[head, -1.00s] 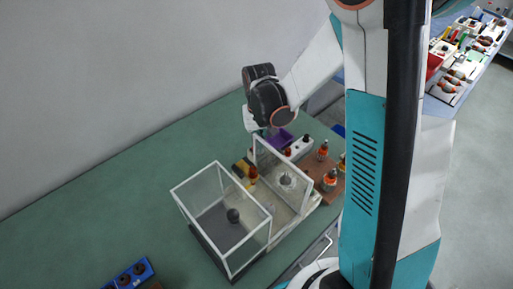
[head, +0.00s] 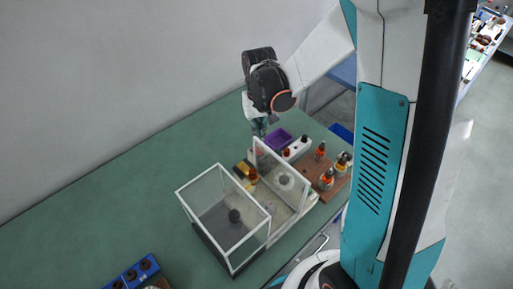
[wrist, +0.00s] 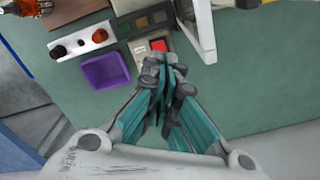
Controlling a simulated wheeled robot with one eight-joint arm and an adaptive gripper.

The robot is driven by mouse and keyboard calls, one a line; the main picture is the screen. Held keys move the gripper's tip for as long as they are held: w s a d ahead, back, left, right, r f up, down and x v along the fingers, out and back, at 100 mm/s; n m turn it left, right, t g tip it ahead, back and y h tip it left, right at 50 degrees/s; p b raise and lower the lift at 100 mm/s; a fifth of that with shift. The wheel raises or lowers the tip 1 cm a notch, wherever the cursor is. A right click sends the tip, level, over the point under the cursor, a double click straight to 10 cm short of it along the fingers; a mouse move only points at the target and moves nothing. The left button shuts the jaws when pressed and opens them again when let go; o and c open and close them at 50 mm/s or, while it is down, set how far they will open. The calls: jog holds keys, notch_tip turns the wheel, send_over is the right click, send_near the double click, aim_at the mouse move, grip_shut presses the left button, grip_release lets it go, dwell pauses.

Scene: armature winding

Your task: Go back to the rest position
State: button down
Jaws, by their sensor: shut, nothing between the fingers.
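My gripper (wrist: 165,70) is shut and empty in the wrist view, its teal fingers close together. It hangs above the green table, with a purple tray (wrist: 106,71) to its left and a small device with a red button (wrist: 159,46) just beyond its fingertips. In the head view my gripper (head: 259,127) hangs below the dark wrist joint, behind the clear-walled case, and is partly hidden. The purple tray (head: 278,137) lies just to its right there.
A white-framed clear case (head: 222,170) with a dark knob inside stands on the green table (head: 110,205). A brown board (head: 322,183) with several orange-topped parts is to its right. The table's left side is clear.

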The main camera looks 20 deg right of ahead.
dwell(0.4)
jog(key=s+r+n+t, duration=0.1)
jog(key=s+r+t, duration=0.6)
jog(key=s+r, duration=1)
jog(key=f+b, duration=0.1)
jog(key=b, duration=0.1)
jog(key=f+b, duration=0.4)
jog(key=shift+w+f, duration=0.1)
jog(key=shift+w, duration=0.2)
dwell(0.4)
